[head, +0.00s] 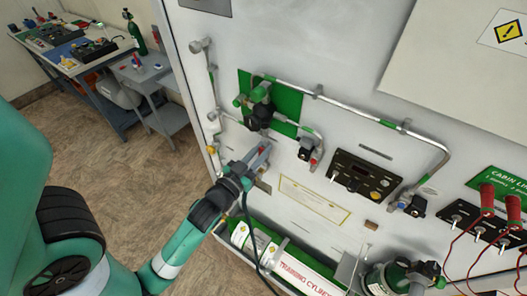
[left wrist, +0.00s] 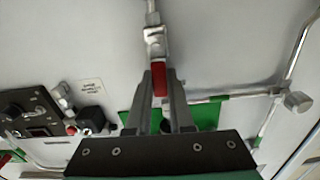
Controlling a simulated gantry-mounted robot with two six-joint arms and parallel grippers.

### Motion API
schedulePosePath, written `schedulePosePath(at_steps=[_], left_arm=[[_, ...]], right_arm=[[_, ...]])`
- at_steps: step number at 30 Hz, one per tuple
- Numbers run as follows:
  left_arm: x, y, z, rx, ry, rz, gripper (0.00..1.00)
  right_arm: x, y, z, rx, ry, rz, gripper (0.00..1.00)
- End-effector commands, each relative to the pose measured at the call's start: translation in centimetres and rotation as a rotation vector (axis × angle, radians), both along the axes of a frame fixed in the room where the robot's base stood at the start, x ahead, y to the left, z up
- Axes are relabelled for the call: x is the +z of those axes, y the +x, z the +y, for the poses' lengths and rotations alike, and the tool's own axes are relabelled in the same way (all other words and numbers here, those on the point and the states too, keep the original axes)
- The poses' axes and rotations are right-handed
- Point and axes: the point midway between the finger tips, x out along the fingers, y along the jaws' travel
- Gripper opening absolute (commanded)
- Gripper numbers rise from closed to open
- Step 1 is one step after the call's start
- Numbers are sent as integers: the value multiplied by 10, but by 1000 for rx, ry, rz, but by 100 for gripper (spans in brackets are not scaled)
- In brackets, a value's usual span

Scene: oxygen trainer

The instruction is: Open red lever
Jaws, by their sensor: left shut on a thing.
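The red lever (left wrist: 160,80) shows in the left wrist view, on a metal valve fitting (left wrist: 155,38) on the pale panel. My left gripper (left wrist: 159,85) has its two fingers on either side of the lever and is shut on it. In the head view the left gripper (head: 262,155) is at the panel, just below the green plate with the regulator. There the fingers mostly hide the lever. My right gripper is not in view.
A green plate (head: 288,102) with a regulator and metal pipe (head: 360,113) sits above the gripper. A black switch panel (head: 363,178) is to its right. A training cylinder (head: 285,262) lies below. Workbenches (head: 85,55) stand far left, with open floor between.

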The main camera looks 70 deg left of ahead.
Motion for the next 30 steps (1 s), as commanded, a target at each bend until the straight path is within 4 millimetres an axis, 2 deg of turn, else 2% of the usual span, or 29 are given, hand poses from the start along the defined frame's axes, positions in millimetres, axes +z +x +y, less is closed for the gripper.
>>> schedulePosePath(at_steps=[20,21,25,26,30], left_arm=[[0,-2,2,0,-57,-44,0],[0,-2,2,0,-56,-43,24],[0,-2,2,0,-56,-43,47],[0,-2,2,0,-55,-43,50],[0,-2,2,0,-55,-43,50]], right_arm=[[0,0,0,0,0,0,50],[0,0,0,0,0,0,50],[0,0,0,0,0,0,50],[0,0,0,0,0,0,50],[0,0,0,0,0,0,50]])
